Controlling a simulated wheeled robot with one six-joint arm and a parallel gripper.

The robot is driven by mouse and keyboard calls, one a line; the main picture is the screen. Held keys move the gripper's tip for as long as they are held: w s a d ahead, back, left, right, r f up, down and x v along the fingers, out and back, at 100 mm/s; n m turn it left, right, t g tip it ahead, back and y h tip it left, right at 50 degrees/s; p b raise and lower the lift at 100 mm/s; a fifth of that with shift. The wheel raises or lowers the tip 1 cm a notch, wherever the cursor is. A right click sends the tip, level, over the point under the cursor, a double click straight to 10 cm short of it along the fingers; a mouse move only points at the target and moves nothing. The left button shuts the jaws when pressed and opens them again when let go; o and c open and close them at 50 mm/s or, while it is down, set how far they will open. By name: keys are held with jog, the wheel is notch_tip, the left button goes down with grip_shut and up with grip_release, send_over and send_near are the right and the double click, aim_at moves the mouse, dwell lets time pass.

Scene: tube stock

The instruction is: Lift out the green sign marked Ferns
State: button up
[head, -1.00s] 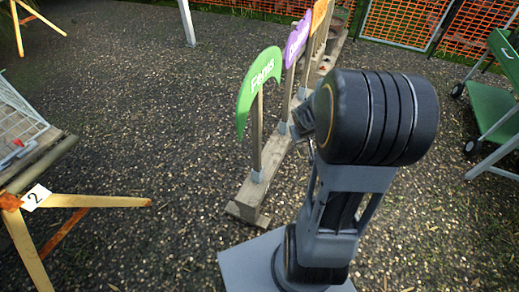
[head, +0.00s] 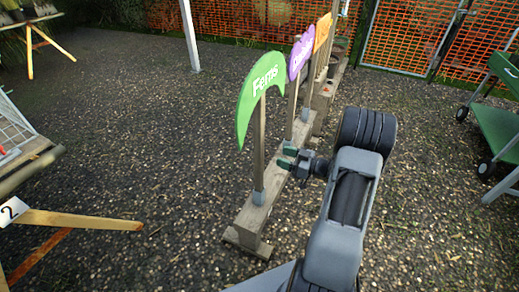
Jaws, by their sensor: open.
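The green sign marked Ferns (head: 262,88) is a curved green board with white lettering on an upright wooden post. The post stands in a grey socket (head: 258,198) on a long low wooden stand (head: 250,225). My gripper (head: 286,158) is open, with its dark green-tipped fingers pointing left.
A purple sign (head: 300,55) and an orange sign (head: 322,32) stand behind along the same stand line. A green cart (head: 500,130) is at the right. A trestle with a tag marked 2 (head: 12,210) is at the left. Gravel between is clear.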

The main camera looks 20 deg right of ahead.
aim_at(263, 122)
jog(key=shift+b+x, duration=0.45)
jog(key=shift+x, duration=4.35)
jog(key=shift+s, duration=0.15)
jog(key=c, duration=0.9)
jog(key=shift+r, duration=0.25)
jog(key=shift+c, duration=0.3)
jog(key=shift+r+p, duration=5.05)
jog(key=shift+r, duration=1.1)
